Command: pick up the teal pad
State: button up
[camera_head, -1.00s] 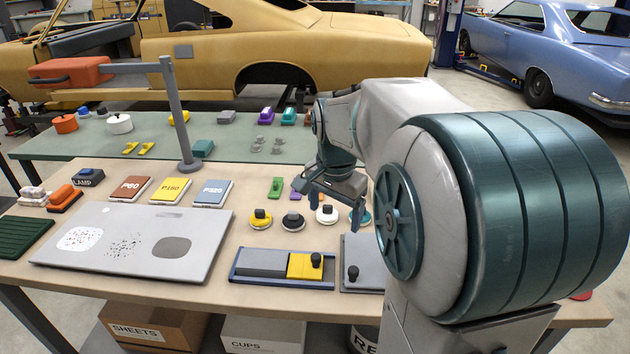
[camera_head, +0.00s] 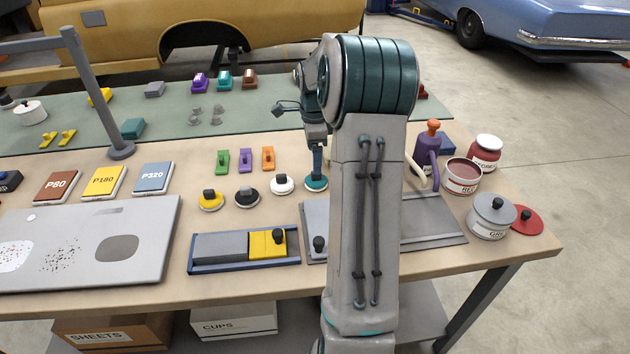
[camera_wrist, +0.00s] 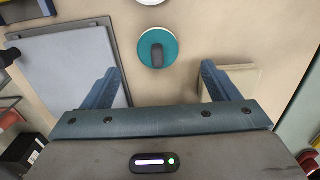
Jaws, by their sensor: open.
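The teal pad is a round disc with a dark upright knob. In the head view the pad (camera_head: 316,186) lies at the right end of a row of round pads, partly covered by my gripper (camera_head: 318,163), which hangs over it. In the wrist view the teal pad (camera_wrist: 145,50) lies flat on the table, just beyond the fingertips and roughly centred between them. My gripper (camera_wrist: 160,73) is open and empty, with its two blue fingers wide apart. The height between fingers and pad is hard to tell.
A white pad (camera_head: 282,188), a black pad (camera_head: 246,200) and a yellow pad (camera_head: 211,205) stand left of the teal one. A grey plate (camera_head: 314,212) lies in front, partly behind my arm. Cans, including a red one (camera_head: 463,178), stand to the right.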

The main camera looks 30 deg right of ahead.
aim_at(316, 179)
jog(key=shift+f, duration=0.85)
jog(key=f, duration=0.4)
jog(key=shift+s+d+p, duration=0.1)
jog(key=shift+s+p, duration=0.2)
jog(key=shift+p, duration=0.05)
jog(key=shift+f, duration=0.65)
jog(key=c, duration=1.1)
